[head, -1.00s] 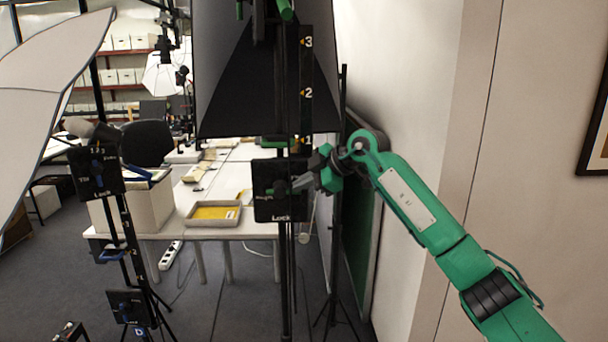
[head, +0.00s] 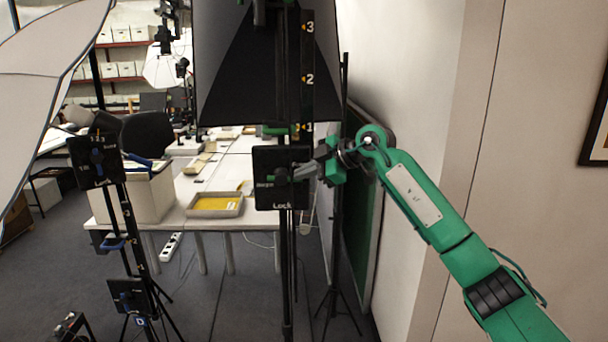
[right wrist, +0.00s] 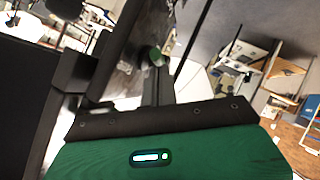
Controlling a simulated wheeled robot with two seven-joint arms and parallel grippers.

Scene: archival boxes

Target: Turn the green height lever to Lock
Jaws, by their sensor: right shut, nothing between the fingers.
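The green height lever (head: 281,175) sits on a black plate (head: 266,199) on the middle stand in the head view. The plate has "Lock" printed at its bottom and a small, blurred word at its left. The lever lies roughly sideways, not down at "Lock". My right gripper (head: 301,172) is shut and empty at the plate's right side, its grey fingertips close to the lever. I cannot tell whether they touch it. In the right wrist view, a green knob-like end (right wrist: 155,56) shows just beyond the fingers. My left gripper is not in view.
A stand with blue levers (head: 97,160) is at the left, beside a white umbrella (head: 45,60). A dark softbox (head: 250,75) hangs above the plate. A table (head: 232,222) with a yellow-lined tray (head: 215,205) is behind. The wall is close on the right.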

